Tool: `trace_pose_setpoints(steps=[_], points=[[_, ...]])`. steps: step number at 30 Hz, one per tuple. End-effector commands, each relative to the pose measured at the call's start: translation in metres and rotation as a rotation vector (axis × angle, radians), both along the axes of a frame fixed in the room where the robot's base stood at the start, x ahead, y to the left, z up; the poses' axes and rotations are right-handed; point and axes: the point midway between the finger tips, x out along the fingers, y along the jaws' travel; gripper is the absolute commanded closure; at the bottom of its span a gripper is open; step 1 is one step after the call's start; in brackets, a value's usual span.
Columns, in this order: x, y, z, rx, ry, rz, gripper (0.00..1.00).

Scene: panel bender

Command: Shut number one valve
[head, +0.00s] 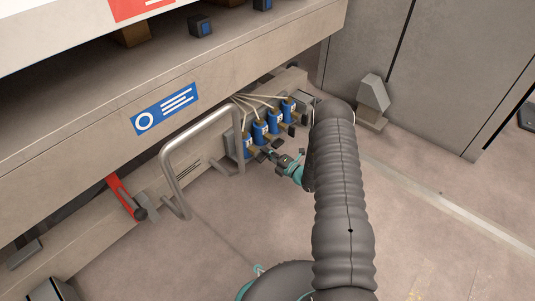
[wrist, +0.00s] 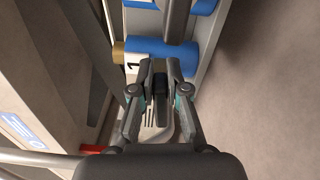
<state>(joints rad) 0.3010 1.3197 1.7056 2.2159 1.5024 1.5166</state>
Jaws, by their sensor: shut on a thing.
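The number one valve is a blue cylinder (wrist: 150,48) with a brass end and a white "1" label, just ahead of my gripper in the wrist view. In the head view, the blue valve (head: 248,147) at the near left end of the row is the one beside my gripper (head: 276,157). In the wrist view my gripper (wrist: 161,78) is shut on a dark handle at this valve. The fingers hide part of the handle, so its exact angle is hard to tell.
Several more blue valves (head: 274,122) run up to the right with thin pale lines above them. A bent metal guard rail (head: 168,165) stands left of the valves. A red lever (head: 122,193) is farther left. Open floor (head: 430,230) lies to the right.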

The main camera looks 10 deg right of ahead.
Motion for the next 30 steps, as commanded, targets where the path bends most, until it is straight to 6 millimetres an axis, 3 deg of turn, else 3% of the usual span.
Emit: trace_pose_setpoints(steps=[1,26,27,30], points=[[-0.0079,0.0088,-0.0091,0.025,0.034,0.021,1.0],[-0.0074,0.0116,-0.008,0.135,0.107,0.025,1.0],[-0.0075,0.0117,-0.0079,0.135,0.107,0.025,0.81],[-0.0074,0.0119,-0.0079,0.135,0.107,0.025,0.6]])
